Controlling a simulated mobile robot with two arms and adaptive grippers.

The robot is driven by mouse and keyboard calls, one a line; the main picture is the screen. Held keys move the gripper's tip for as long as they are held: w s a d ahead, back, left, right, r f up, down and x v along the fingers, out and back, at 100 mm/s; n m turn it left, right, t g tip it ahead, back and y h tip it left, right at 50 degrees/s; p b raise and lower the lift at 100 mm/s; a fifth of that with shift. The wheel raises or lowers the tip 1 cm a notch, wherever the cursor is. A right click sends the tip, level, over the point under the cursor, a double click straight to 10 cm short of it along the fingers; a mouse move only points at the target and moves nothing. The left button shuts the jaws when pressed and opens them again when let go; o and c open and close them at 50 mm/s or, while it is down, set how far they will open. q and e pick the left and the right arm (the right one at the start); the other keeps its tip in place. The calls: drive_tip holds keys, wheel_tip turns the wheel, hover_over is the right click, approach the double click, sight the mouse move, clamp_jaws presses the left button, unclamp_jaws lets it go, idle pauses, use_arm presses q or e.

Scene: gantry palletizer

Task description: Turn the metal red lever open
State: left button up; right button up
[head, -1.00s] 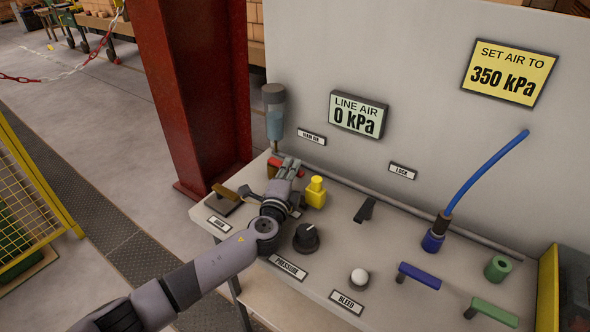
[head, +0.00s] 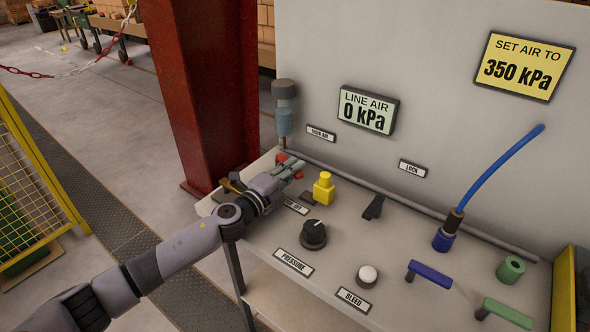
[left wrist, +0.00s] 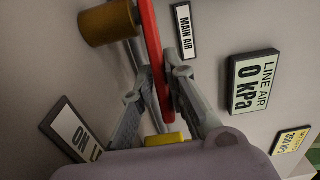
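The red lever (left wrist: 157,65) shows as a long red bar in the left wrist view. In the head view only small red parts of it (head: 298,175) show past the fingers; the rest is hidden. My left gripper (left wrist: 160,72) has one finger on each side of the lever, with the fingertips close in against it. It appears closed on the bar. In the head view my left gripper (head: 283,172) reaches over the bench's far left corner. The line air display (head: 368,110) reads 0 kPa. My right gripper is not in view.
A brass-coloured cylinder (left wrist: 108,22) is beside the lever. A yellow knob (head: 323,188), a black pressure dial (head: 314,234) and a white bleed button (head: 367,276) stand right of the gripper. A red column (head: 205,90) stands behind left. The back panel (head: 430,60) rises behind the bench.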

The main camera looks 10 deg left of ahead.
use_arm(q)
drive_tip(key=o, duration=0.3)
drive_tip(key=shift+o, duration=0.2)
drive_tip(key=v, duration=1.2)
drive_tip(key=shift+r, duration=0.1)
drive_tip(key=shift+c, duration=0.2)
